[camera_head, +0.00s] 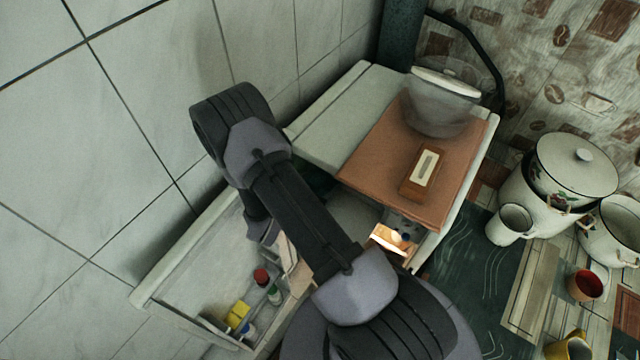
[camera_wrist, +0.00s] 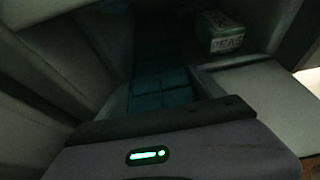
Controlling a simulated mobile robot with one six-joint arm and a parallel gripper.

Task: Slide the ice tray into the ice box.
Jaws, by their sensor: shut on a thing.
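In the wrist view my gripper (camera_wrist: 160,114) reaches into a dark, narrow space, with its body across the bottom of the picture. It is shut on the ice tray (camera_wrist: 160,88), a dark teal tray with a grid of cells just ahead of it. The fingertips are too dark to make out. Dim walls, which seem to be the ice box (camera_wrist: 165,35), lie beyond the tray. I cannot tell how far the tray is inside. In the head view my arm bends down beside the white fridge (camera_head: 335,125); gripper and tray are hidden there.
A box marked PEAS (camera_wrist: 222,34) stands at the back right, near a pale panel (camera_wrist: 265,105). The open fridge door (camera_head: 185,270) holds bottles and yellow packs. Enamel pots (camera_head: 545,185) stand right.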

